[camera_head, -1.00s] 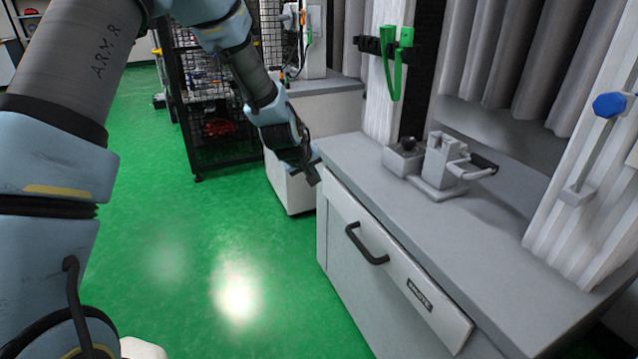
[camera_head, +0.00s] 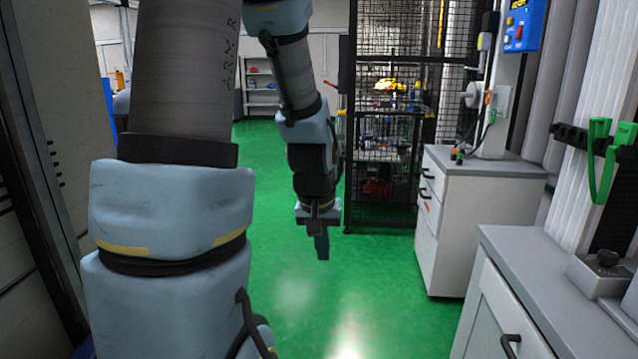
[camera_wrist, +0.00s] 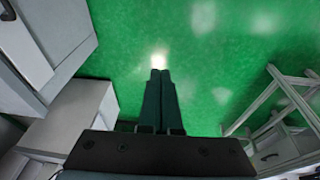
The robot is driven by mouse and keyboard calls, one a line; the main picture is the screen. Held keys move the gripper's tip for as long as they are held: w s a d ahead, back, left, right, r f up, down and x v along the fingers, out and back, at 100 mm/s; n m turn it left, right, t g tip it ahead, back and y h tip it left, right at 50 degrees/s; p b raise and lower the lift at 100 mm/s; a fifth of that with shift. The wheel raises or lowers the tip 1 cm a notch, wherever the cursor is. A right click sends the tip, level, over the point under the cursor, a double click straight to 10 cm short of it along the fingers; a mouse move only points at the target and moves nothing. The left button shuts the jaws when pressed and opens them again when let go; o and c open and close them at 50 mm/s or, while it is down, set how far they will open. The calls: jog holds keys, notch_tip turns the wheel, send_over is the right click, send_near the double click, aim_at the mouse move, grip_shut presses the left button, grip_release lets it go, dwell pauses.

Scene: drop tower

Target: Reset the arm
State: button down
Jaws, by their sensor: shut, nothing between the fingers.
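My gripper (camera_head: 322,247) hangs pointing down over the green floor in the head view, left of the cabinets and in front of the wire cage. In the wrist view my gripper (camera_wrist: 160,73) shows its two fingers lying together, with nothing between them. My arm is bent, its upper part upright at the left and its forearm hanging down in the middle. No object touches the fingers.
A grey-topped cabinet (camera_head: 562,268) stands at the near right, and a white drawer cabinet (camera_head: 475,215) behind it. A black wire cage (camera_head: 385,150) with shelves stands at the back. A dark panel (camera_head: 40,180) is at the left. Green floor (camera_head: 300,300) is open below the gripper.

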jog(key=s+a+r+g+p, duration=0.1)
jog(key=s+a+r, duration=0.1)
jog(key=s+a, duration=0.55)
notch_tip(320, 180, up, 15)
jog(key=w+p, duration=0.1)
jog(key=p, duration=1.3)
jog(key=shift+n+y+p, duration=0.3)
jog(key=shift+y+p, duration=0.1)
jog(key=shift+w, duration=0.1)
